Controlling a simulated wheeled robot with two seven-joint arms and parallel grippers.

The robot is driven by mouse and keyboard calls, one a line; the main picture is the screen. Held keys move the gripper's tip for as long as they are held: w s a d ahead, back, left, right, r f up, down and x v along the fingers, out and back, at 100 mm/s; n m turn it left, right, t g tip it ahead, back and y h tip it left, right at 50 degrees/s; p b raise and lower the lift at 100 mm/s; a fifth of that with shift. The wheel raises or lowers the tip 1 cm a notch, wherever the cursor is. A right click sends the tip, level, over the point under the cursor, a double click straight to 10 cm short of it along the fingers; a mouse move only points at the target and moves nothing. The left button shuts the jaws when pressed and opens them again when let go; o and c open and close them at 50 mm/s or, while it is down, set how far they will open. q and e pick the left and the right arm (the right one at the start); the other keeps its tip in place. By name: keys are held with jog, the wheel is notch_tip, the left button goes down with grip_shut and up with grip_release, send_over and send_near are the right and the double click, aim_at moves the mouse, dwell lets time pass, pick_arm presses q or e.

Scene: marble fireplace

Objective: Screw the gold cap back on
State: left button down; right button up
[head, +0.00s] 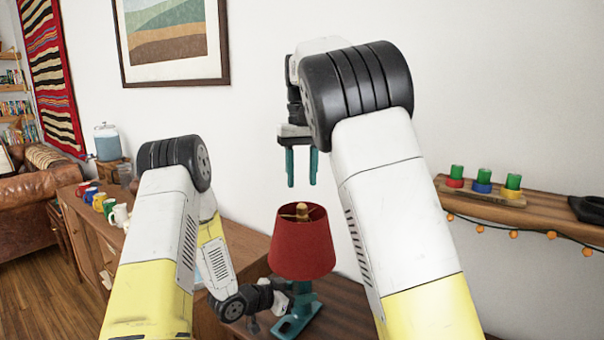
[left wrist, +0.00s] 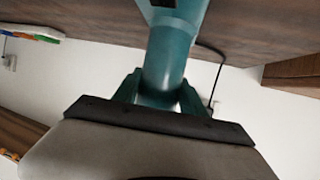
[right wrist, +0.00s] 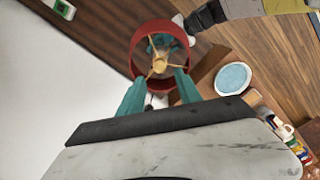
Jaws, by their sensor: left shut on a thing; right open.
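A lamp with a red shade (head: 302,250) and a teal base (head: 293,325) stands on a dark wooden table. A gold cap (head: 302,211) shows at the centre of the shade's open top, where thin gold spokes meet. It also shows in the right wrist view (right wrist: 158,66); I cannot tell how tightly it sits. My left gripper (head: 284,298) is shut on the lamp's teal stem (left wrist: 168,55), below the shade. My right gripper (head: 302,168) is open and empty, pointing down above the cap, apart from it. Its fingertips (right wrist: 161,76) frame the shade's top.
A wooden shelf (head: 560,222) with coloured cups and string lights is at the right. A sideboard (head: 95,240) with several mugs is at the left. A round pale blue item (right wrist: 233,79) lies beside the lamp in the right wrist view. The air around the shade is clear.

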aim_at(302, 204)
jog(key=n, duration=0.7)
jog(key=shift+r, duration=0.3)
jog(key=shift+f, duration=4)
grip_shut()
jog(key=m, duration=1.1)
jog(key=shift+o, duration=0.8)
grip_release()
